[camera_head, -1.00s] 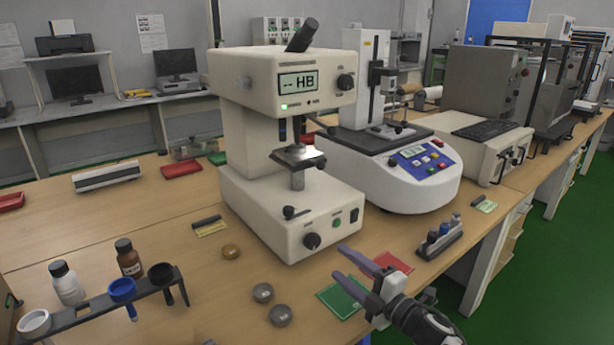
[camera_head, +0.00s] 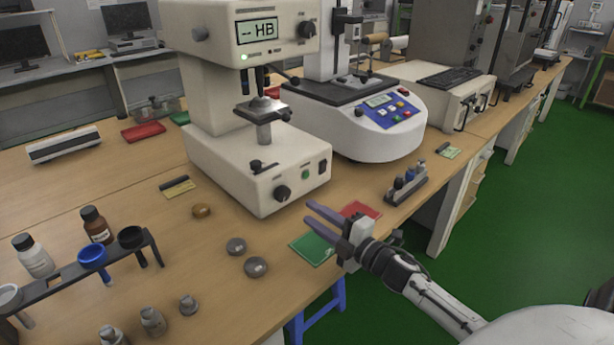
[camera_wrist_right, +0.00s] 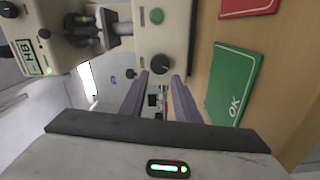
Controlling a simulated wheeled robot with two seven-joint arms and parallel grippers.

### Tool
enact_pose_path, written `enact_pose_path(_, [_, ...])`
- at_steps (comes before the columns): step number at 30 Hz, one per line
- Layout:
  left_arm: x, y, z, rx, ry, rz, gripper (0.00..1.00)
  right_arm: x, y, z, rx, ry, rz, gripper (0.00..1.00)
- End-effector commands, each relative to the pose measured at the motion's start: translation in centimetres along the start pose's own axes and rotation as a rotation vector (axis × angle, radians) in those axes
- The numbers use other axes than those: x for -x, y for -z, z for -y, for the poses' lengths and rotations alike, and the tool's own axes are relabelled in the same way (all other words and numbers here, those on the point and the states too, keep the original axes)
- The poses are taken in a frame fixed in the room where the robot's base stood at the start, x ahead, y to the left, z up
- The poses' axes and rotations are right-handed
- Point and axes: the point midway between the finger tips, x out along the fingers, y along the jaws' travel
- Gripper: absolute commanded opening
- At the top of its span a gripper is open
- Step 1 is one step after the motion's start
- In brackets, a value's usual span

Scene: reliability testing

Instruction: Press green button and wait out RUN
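The cream hardness tester (camera_head: 245,160) stands on the wooden bench, its screen (camera_head: 257,31) reading "-- HB" with a small green light below. The green button (camera_head: 306,174) is on its front base panel, between a black knob (camera_head: 282,193) and a black switch (camera_head: 322,167). The button also shows at the top of the right wrist view (camera_wrist_right: 157,15). My right gripper (camera_head: 308,211) is in front of the base, below the button in the picture and apart from it. Its purple fingers are spread with nothing between them (camera_wrist_right: 160,76). My left gripper is out of view.
A green card (camera_head: 313,249) and a red card (camera_head: 361,211) lie near the right gripper. A second tester (camera_head: 370,120) stands to the right.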

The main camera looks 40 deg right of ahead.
Motion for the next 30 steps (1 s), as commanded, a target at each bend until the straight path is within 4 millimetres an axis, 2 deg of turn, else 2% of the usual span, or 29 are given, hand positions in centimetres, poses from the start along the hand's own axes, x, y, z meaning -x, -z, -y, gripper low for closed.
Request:
enact_pose_path(1, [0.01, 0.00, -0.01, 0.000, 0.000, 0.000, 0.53, 0.00, 0.00, 0.00, 0.000, 0.000, 0.000, 0.20])
enact_pose_path(4, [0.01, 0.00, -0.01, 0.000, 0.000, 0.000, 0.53, 0.00, 0.00, 0.00, 0.000, 0.000, 0.000, 0.03])
enact_pose_path(5, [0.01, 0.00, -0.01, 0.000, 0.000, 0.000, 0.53, 0.00, 0.00, 0.00, 0.000, 0.000, 0.000, 0.00])
enact_pose_path(30, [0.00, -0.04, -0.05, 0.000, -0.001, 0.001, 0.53, 0.00, 0.00, 0.00, 0.000, 0.000, 0.000, 0.00])
